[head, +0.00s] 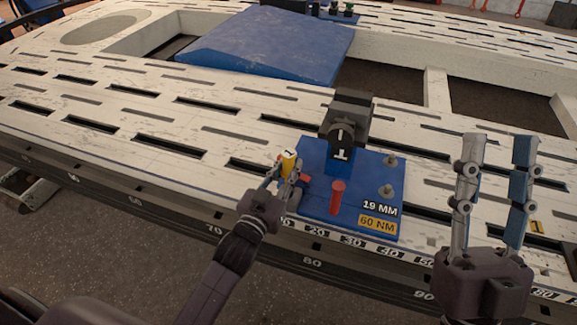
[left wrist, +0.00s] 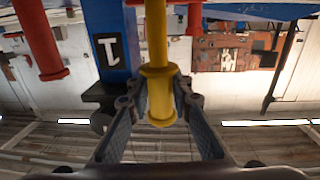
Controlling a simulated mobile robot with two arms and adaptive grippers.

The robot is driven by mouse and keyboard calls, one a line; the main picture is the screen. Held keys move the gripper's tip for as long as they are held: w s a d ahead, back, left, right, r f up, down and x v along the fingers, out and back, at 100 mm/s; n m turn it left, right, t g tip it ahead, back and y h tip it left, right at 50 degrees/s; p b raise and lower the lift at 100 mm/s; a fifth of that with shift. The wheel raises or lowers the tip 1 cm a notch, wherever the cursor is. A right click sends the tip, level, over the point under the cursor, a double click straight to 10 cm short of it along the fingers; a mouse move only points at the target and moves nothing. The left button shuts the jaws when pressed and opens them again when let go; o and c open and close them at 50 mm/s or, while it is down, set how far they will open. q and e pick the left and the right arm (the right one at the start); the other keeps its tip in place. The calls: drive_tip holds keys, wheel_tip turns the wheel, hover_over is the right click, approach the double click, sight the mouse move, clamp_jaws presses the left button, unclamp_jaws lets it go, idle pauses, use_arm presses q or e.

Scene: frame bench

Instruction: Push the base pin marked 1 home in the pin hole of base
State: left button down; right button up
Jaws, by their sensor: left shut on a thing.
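My left gripper (head: 284,180) is shut on a yellow pin (left wrist: 157,45), at the left edge of the blue base (head: 320,205). In the head view the yellow piece with a dark mark (head: 289,161) shows at its fingertips. The left wrist view shows the pin's collar between the two fingers (left wrist: 159,105). The pin hole is hidden, so I cannot tell how deep the pin sits. On the base stands a blue post with a black head marked 1 (head: 341,146). My right gripper (head: 498,140) is open and empty, at the right.
A red pin (head: 337,196) stands at the front of the base, right of my left gripper. Two grey bolts (head: 387,190) stand on its right side. The slotted white bench (head: 130,110) spreads around, with a blue panel (head: 268,45) behind.

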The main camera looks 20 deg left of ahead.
drive_tip(key=shift+w+f+g, duration=0.3)
drive_tip(key=shift+w+f, duration=0.15)
drive_tip(key=shift+w, duration=0.1)
idle(0.4)
